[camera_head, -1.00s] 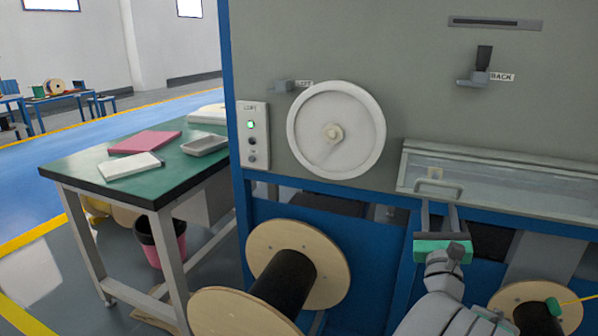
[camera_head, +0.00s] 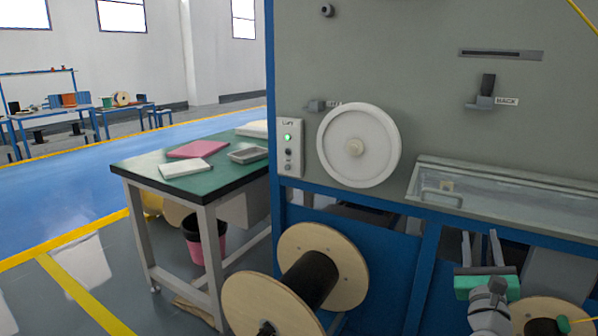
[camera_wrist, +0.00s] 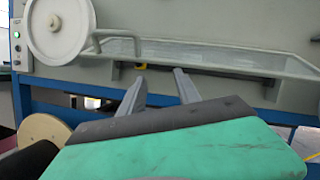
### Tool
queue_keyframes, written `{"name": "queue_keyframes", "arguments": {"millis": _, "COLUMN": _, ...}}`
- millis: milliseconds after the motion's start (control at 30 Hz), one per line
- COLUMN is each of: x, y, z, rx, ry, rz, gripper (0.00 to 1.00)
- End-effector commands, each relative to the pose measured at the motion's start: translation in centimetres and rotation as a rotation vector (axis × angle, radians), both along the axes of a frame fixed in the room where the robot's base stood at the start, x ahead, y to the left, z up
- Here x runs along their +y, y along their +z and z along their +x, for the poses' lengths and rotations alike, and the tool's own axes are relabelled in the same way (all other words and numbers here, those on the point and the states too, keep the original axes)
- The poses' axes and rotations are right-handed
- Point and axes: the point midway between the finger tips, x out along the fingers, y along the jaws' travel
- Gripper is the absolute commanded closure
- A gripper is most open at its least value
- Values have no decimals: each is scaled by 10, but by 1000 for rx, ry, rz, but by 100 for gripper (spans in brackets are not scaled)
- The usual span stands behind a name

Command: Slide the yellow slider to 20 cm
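My gripper (camera_head: 480,240) is open and empty, with its two grey fingers apart and pointing at the machine. In the head view it is in front of the machine, below the clear-covered trough. The wrist view shows the finger pair (camera_wrist: 160,74) just below a long dark slot (camera_wrist: 205,74) under the trough. A small yellow piece (camera_wrist: 141,66), which looks like the yellow slider, sits at the slot's left part, just above the left fingertip and apart from it as far as I can tell. I cannot make it out in the head view. No scale marks are legible.
The trough cover has a handle (camera_head: 441,198) jutting out above my gripper. A white wheel (camera_head: 358,146) and a switch panel (camera_head: 289,147) are to the left. A wooden spool (camera_head: 300,280) stands low at left, near a green-topped table (camera_head: 215,175).

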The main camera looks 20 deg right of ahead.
Motion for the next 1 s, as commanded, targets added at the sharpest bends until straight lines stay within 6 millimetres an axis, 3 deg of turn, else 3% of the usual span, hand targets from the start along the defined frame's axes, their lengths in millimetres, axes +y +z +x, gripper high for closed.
{"name": "queue_keyframes", "arguments": {"millis": 167, "x": 26, "y": 13, "z": 29, "rx": 130, "ry": 50, "rz": -77, "gripper": 61}}
{"name": "queue_keyframes", "arguments": {"millis": 367, "x": 78, "y": 26, "z": 75, "rx": 384, "ry": 150, "rz": -257, "gripper": 61}}
{"name": "queue_keyframes", "arguments": {"millis": 467, "x": 117, "y": 33, "z": 99, "rx": 555, "ry": 228, "rz": -405, "gripper": 61}}
{"name": "queue_keyframes", "arguments": {"millis": 633, "x": 218, "y": 55, "z": 127, "rx": 934, "ry": 452, "rz": -847, "gripper": 61}}
{"name": "queue_keyframes", "arguments": {"millis": 733, "x": 284, "y": 69, "z": 116, "rx": 1156, "ry": 642, "rz": -1226, "gripper": 61}}
{"name": "queue_keyframes", "arguments": {"millis": 800, "x": 322, "y": 80, "z": 95, "rx": 1270, "ry": 787, "rz": -1502, "gripper": 61}}
{"name": "queue_keyframes", "arguments": {"millis": 900, "x": 364, "y": 102, "z": 51, "rx": 1359, "ry": 1014, "rz": -1892, "gripper": 61}}
{"name": "queue_keyframes", "arguments": {"millis": 1000, "x": 389, "y": 124, "z": 4, "rx": 1359, "ry": 1237, "rz": -2222, "gripper": 61}}
